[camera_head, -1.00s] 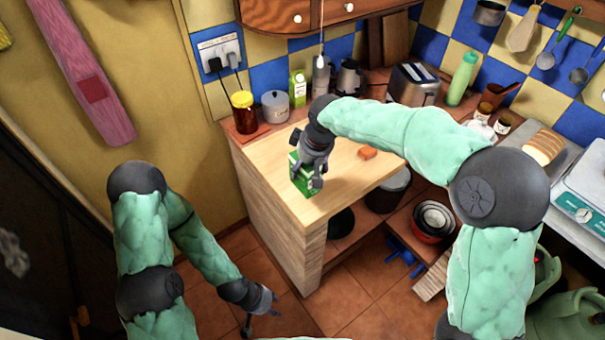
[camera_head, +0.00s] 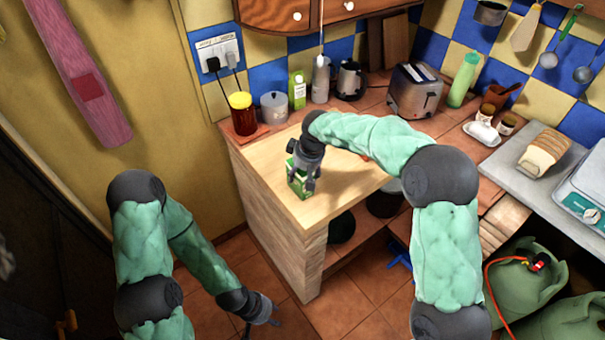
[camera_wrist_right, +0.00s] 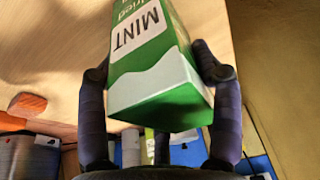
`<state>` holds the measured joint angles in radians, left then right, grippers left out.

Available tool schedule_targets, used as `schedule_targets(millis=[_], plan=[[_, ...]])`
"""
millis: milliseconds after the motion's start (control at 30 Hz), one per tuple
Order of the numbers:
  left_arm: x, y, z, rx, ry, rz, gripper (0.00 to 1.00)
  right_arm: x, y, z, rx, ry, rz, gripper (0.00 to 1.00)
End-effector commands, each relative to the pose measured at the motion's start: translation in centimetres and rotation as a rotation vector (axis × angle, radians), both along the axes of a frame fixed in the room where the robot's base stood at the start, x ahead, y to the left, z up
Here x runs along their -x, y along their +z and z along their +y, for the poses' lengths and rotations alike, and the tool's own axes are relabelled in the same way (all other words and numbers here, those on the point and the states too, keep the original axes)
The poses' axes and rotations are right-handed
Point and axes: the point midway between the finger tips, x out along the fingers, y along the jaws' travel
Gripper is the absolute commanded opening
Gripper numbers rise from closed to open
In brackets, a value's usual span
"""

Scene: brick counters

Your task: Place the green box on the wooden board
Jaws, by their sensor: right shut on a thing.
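The green box (camera_head: 297,182), a carton with a white label reading MINT, is between the fingers of my right gripper (camera_head: 305,174). In the right wrist view the green box (camera_wrist_right: 160,85) has a finger on each side. It is at the near left edge of the light wooden board (camera_head: 330,195) that tops the counter's end. I cannot tell whether its base touches the wood. My left gripper (camera_head: 262,318) hangs low over the floor, away from the counter; its finger opening is too small to judge.
A toaster (camera_head: 414,90) is further right. An orange block (camera_wrist_right: 27,105) lies on the board, mostly hidden by my arm in the head view.

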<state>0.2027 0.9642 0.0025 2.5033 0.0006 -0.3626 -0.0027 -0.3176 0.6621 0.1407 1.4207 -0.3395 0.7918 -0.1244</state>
Motion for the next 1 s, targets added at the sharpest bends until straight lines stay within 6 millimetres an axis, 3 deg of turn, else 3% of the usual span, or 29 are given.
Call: schedule_targets(millis=[300,333,400,767,1000], plan=[[0.0,0.0,0.0,0.0,0.0,-0.001,0.4,0.0,-0.1,0.0,-0.001,0.0,-0.001,0.32],[0.0,0.0,0.0,0.0,0.0,-0.001,0.4,0.0,-0.1,0.0,-0.001,0.0,-0.001,0.71],[0.0,0.0,0.0,0.0,0.0,-0.001,0.4,0.0,-0.1,0.0,-0.001,0.0,-0.001,0.89],[0.0,0.1,0.0,0.0,0.0,-0.001,0.4,0.0,0.0,0.0,-0.001,0.0,-0.001,0.89],[0.0,1.0,0.0,0.0,0.0,0.0,0.4,0.4,2.6,-0.3,-0.002,0.0,-0.005,0.89]])
